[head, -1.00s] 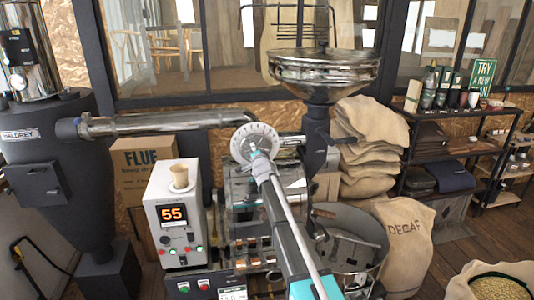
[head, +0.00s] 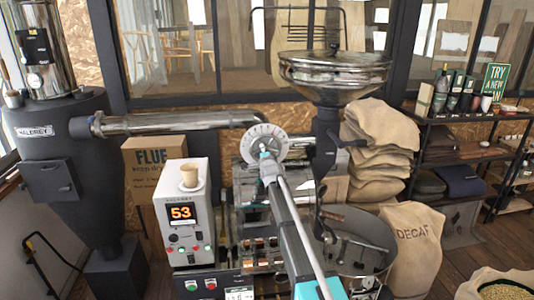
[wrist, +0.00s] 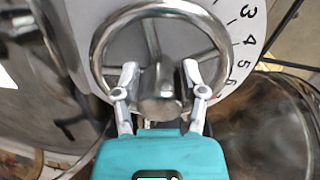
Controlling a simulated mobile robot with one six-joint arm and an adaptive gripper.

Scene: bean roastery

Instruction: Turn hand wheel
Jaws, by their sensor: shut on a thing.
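The hand wheel (wrist: 163,10) is a chrome ring with spokes and a thick metal hub, in front of a white dial with black numbers. In the head view the white dial (head: 264,131) sits on the roaster front, and the wheel is mostly hidden behind my arm. My gripper (wrist: 160,74) has its two pale fingers on either side of the hub, inside the lower part of the ring, and is shut on the wheel. In the head view my gripper (head: 267,155) reaches the dial from below. The finger contacts are partly hidden.
A white control box (head: 184,213) with a cup on top reads 53, left of my arm. The round cooling tray (head: 357,245) is to the right. A dark cyclone (head: 62,165), sacks (head: 383,150) and a shelf (head: 472,125) stand around the roaster.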

